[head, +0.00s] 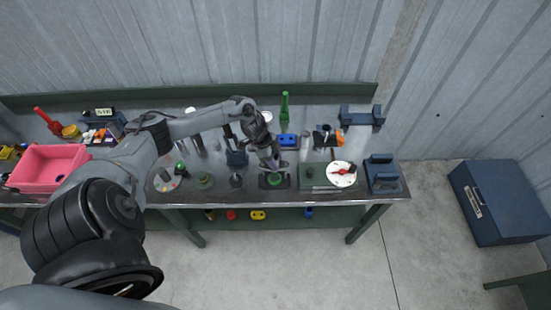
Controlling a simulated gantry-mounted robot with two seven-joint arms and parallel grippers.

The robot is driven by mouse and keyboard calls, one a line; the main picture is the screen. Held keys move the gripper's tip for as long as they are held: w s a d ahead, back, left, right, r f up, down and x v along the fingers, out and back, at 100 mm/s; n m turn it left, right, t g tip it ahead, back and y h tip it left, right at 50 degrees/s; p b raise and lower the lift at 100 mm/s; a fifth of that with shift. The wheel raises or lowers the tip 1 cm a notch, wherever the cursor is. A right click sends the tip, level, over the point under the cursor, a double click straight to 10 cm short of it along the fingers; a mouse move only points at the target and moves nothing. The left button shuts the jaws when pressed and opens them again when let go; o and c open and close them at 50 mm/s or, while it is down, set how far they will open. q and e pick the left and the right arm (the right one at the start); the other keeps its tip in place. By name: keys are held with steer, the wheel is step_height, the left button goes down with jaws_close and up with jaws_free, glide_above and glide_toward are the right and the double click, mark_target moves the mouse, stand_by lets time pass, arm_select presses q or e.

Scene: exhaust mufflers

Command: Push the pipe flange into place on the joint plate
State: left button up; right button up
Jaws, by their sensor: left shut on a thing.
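My left arm reaches in from the left over the workbench. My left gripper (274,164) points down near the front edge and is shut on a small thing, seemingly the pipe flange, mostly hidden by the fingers. Directly below it is a dark fixture with a green round part (274,181), which appears to be the joint plate. I cannot tell whether the held thing touches it. My right gripper is not in view.
The workbench (386,196) is crowded. A green bottle (284,107) stands behind. A pink bin (48,168) is at the left.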

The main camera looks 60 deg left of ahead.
arm_select(q)
steer(key=shift+f+b, duration=1.55)
steer(key=shift+f, duration=1.05)
steer(key=shift+f+b, duration=0.3)
steer(key=shift+f+b, duration=0.5)
steer(key=shift+f, duration=0.2)
steer(key=shift+f+b, duration=0.7)
steer(key=shift+f, duration=0.3)
steer(key=o, duration=1.1)
steer(key=shift+c, duration=0.2)
